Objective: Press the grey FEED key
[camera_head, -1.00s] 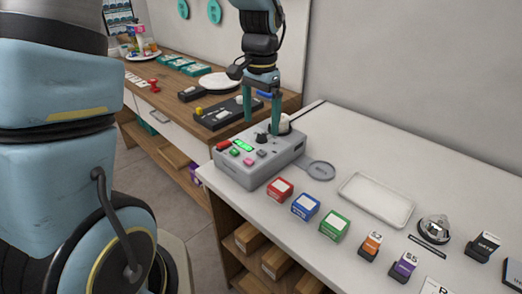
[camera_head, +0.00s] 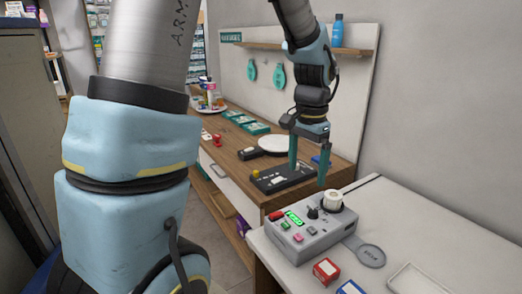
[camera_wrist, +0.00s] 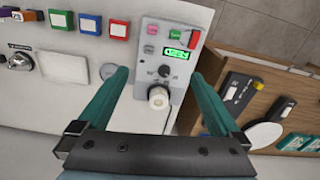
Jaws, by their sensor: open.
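A grey key box (camera_head: 312,240) stands at the near-left corner of the white counter. It carries a lit green display (camera_head: 294,218), a red key (camera_head: 276,215), a green key (camera_head: 285,226), a pink key (camera_head: 298,238), dark knobs and a white roll (camera_head: 333,200). A small greyish key, apparently FEED (camera_wrist: 148,49), sits beside the display in the wrist view; its label is unreadable. My gripper (camera_head: 309,174) is open and empty, pointing down, above and behind the box. In the wrist view the box lies between its two green fingers (camera_wrist: 160,76).
A round grey plate (camera_head: 371,256) lies beside the box. Red (camera_head: 326,270) and blue blocks and a white tray (camera_head: 412,279) are on the counter. Behind, a wooden counter holds a black panel (camera_head: 285,178) and a white disc (camera_head: 275,145).

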